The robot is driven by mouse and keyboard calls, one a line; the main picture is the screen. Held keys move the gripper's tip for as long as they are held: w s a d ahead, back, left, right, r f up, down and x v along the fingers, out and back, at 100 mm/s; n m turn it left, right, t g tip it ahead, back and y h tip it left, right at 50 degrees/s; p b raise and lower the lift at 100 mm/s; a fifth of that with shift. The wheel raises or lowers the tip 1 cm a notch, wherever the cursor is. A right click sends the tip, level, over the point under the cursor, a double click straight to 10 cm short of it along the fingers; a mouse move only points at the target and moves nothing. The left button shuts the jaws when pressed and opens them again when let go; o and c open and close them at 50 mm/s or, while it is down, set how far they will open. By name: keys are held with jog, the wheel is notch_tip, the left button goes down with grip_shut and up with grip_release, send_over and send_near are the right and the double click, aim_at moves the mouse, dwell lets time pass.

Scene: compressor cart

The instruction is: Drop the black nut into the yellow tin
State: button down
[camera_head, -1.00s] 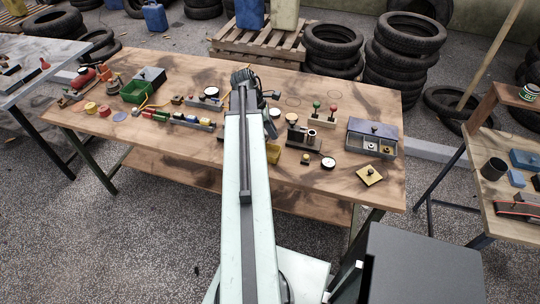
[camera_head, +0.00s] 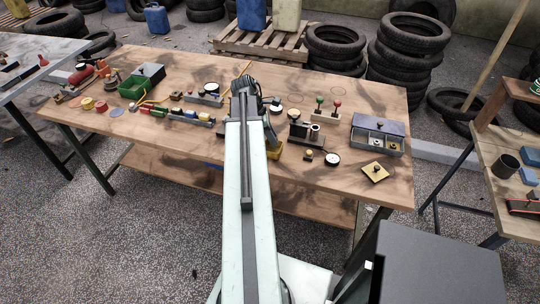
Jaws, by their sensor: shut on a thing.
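The yellow tin (camera_head: 276,152) stands near the front edge of the wooden workbench, right of my arm, which hides its left part. My gripper (camera_head: 272,140) is at the far end of my pale arm, pointing down just above and behind the tin's rim. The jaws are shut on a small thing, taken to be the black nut. The nut itself is too small and too hidden to make out, and I cannot tell whether it is inside the rim.
A green bin (camera_head: 132,88) and several small parts lie left. Bare bench lies along the front.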

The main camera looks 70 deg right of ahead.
jog(key=c, duration=1.1)
grip_release()
jog(key=shift+r, duration=0.1)
jog(key=p+v, duration=0.7)
jog(key=shift+w+a+r, duration=0.1)
jog(key=shift+w+r, duration=0.05)
jog(key=shift+r, duration=0.15)
